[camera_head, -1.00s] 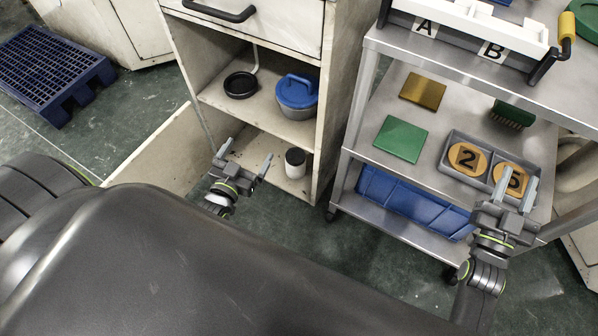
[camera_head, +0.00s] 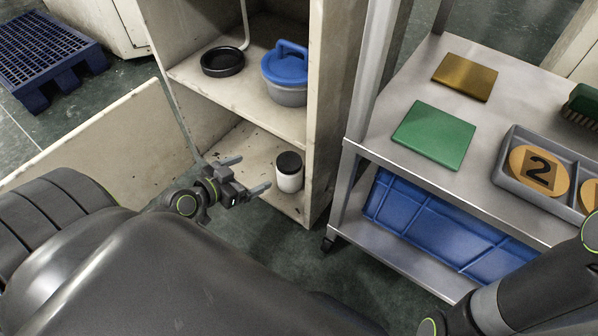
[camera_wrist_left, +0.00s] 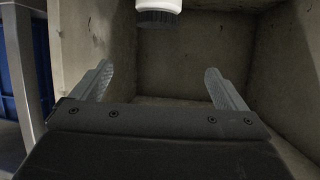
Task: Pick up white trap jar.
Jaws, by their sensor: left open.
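The white trap jar (camera_head: 289,181) with a black lid stands upright on the bottom shelf of the open cabinet, near its right side wall. My left gripper (camera_head: 247,174) is open and empty at the cabinet's front, left of the jar and apart from it. In the left wrist view, the jar (camera_wrist_left: 160,5) shows at the top edge with its dark lid downward in the picture, partly cut off. It lies beyond the open fingers of the left gripper (camera_wrist_left: 158,69), roughly centred between them. My right gripper is out of view; only its arm shows at lower right.
The upper cabinet shelf (camera_head: 245,108) holds a blue-lidded pot (camera_head: 286,88) and a black ring-shaped dish (camera_head: 222,62). An open cabinet door (camera_head: 110,135) stands left of my left gripper. A metal trolley (camera_head: 385,160) with plates and a blue tray (camera_head: 440,225) stands close on the right.

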